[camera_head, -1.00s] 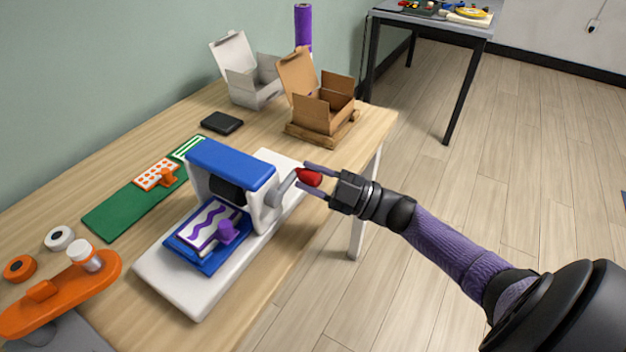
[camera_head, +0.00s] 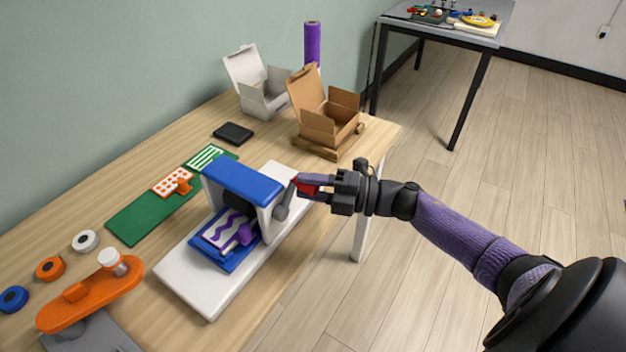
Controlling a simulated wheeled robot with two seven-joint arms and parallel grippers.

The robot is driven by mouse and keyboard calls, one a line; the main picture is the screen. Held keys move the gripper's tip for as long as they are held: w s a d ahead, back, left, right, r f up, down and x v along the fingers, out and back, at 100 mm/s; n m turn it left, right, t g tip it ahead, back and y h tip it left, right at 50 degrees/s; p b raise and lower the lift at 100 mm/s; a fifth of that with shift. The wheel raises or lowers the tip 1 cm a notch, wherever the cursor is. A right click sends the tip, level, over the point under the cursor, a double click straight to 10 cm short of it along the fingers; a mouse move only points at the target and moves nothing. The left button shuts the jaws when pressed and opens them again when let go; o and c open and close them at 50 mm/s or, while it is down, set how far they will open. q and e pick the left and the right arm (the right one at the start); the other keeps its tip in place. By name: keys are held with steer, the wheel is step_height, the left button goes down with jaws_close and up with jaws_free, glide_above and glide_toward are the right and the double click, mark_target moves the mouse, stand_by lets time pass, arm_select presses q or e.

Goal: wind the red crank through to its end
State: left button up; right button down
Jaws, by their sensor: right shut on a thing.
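The red crank handle (camera_head: 303,186) sticks out from the right side of a blue and white roller press (camera_head: 243,180), on a grey crank arm (camera_head: 283,206). My right gripper (camera_head: 312,188) is shut on the red handle, and its fingers hide part of it. A blue tray (camera_head: 226,264) with a white, purple-striped plate and a purple knob lies at the front of the press, partly under the roller housing. My left gripper is not in view.
An open cardboard box (camera_head: 325,125) and an open white box (camera_head: 262,95) stand at the back. A green mat (camera_head: 135,222) with stencil plates lies left of the press. An orange tool (camera_head: 95,296) is at the lower left. The floor on the right is clear.

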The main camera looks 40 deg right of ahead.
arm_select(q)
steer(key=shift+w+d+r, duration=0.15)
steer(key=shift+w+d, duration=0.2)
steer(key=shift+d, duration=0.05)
arm_select(e)
steer(key=shift+a+r, duration=0.1)
steer(key=c, duration=0.5)
jaws_free()
steer(key=shift+o, duration=0.7)
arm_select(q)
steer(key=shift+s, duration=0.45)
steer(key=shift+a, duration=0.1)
arm_select(e)
steer(key=shift+s, duration=0.1)
